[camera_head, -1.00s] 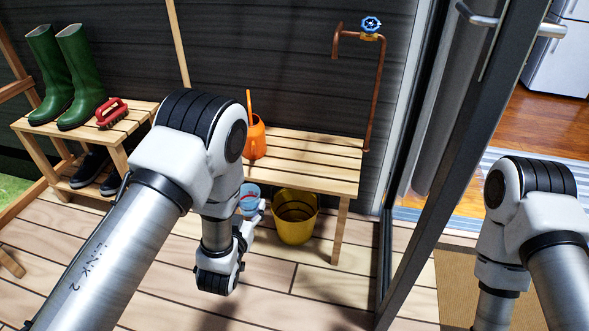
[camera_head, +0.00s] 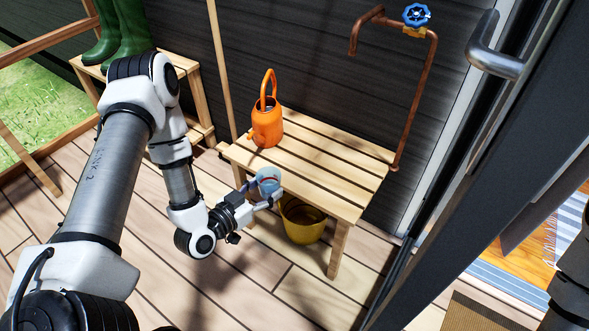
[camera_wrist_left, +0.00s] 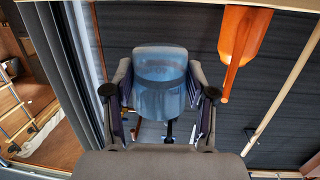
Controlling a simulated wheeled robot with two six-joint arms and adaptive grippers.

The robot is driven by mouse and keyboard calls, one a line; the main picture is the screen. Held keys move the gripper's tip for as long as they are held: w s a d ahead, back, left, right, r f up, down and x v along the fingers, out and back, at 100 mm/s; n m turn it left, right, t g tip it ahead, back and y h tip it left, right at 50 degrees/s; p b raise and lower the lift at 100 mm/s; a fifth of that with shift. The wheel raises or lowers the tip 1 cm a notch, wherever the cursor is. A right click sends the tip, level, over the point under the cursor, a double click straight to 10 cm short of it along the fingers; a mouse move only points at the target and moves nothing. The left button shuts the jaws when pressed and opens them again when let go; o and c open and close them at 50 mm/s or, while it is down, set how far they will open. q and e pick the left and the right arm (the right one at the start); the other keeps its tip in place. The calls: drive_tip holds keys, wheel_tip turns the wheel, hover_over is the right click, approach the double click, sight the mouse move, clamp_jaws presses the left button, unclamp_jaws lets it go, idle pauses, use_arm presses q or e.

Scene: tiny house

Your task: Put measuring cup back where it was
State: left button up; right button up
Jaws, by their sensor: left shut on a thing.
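The measuring cup (camera_head: 268,179) is a small clear bluish cup with a red mark, held at the front edge of the slatted wooden bench (camera_head: 325,158). My left gripper (camera_head: 263,193) is shut on it. In the left wrist view the cup (camera_wrist_left: 160,80) sits between the two fingers of the left gripper (camera_wrist_left: 160,98). I cannot tell whether the cup touches the bench. Only part of my right arm shows at the lower right edge, and its gripper is out of view.
An orange watering can (camera_head: 267,126) stands on the bench's left part. A yellow bucket (camera_head: 303,222) is on the floor below the bench. A copper pipe with a blue tap (camera_head: 416,15) rises behind. Green boots (camera_head: 125,30) stand at upper left. A glass door frame (camera_head: 470,170) is on the right.

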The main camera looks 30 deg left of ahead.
use_arm(q)
drive_tip(key=s+a, duration=0.1)
drive_tip(key=s, duration=0.2)
drive_tip(key=b, duration=0.6)
hover_over(288, 173)
drive_tip(key=shift+s+f+h, duration=0.15)
drive_tip(key=shift+f+h, duration=0.15)
drive_tip(key=shift+f, duration=0.05)
wheel_tip(288, 173, down, 3)
drive_tip(key=shift+f+b, duration=0.2)
drive_tip(key=shift+b, duration=1)
drive_tip(key=shift+w+f, duration=0.2)
drive_tip(key=shift+r, duration=0.25)
drive_tip(key=shift+c, duration=0.6)
drive_tip(key=shift+f, duration=0.15)
drive_tip(key=o, duration=1.3)
